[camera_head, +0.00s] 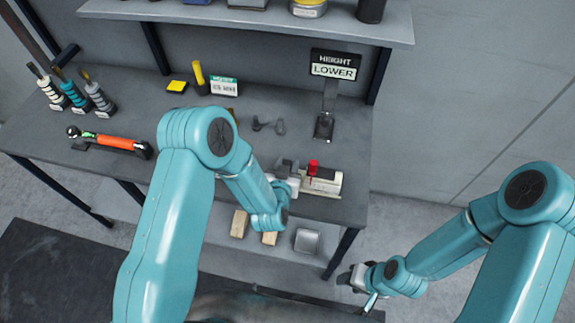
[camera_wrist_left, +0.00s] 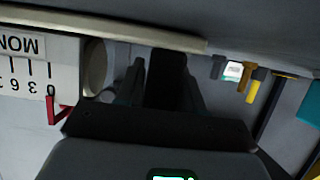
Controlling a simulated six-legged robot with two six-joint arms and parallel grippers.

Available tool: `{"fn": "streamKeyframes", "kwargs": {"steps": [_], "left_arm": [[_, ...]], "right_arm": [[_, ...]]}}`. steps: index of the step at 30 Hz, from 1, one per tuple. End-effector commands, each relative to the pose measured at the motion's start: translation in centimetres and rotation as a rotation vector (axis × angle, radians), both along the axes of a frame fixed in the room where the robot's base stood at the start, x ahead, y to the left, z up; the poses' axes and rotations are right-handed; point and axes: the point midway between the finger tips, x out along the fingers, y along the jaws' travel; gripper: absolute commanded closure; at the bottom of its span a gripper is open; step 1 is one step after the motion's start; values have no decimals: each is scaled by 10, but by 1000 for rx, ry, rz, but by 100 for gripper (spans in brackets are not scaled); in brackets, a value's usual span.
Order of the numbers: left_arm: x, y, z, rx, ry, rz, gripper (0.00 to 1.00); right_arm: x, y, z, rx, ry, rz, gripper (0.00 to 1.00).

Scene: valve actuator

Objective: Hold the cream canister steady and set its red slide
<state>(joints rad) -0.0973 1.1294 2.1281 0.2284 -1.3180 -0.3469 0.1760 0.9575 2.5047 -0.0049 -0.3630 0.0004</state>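The cream canister (camera_head: 322,182) lies on its side near the bench's front right corner. Its red slide (camera_head: 313,167) stands up from its top. My left gripper (camera_head: 285,169) is at the canister's left end; my forearm partly covers that area. In the left wrist view the canister (camera_wrist_left: 22,62) shows upside down at the left, with a printed scale and the red slide (camera_wrist_left: 54,108). The left gripper's dark fingers (camera_wrist_left: 162,78) point past the canister's end; whether they grip anything is unclear. My right gripper (camera_head: 357,280) is low, off the bench's front right; its fingers are too small to judge.
A sign reading HEIGHT LOWER (camera_head: 335,66) stands on the bench behind the canister. A red-orange tool (camera_head: 115,142) and several bottles (camera_head: 72,92) are at the left. Wooden blocks (camera_head: 240,224) lie below the bench. The bench's right edge is close to the canister.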

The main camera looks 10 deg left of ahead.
Motion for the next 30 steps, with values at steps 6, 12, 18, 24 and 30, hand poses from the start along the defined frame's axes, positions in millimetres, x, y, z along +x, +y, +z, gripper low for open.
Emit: {"fn": "streamKeyframes", "kwargs": {"steps": [6,12,18,24,30], "left_arm": [[0,0,0,0,-1,0,36],[-3,0,1,0,0,0,36],[-34,-1,13,1,3,-4,36],[-76,-1,31,0,2,-4,36],[-104,-1,42,2,0,-1,36]], "right_arm": [[0,0,0,0,0,0,57],[0,0,0,0,0,0,57],[0,0,0,0,0,0,57],[0,0,0,0,0,0,57],[0,0,0,0,0,0,57]]}}
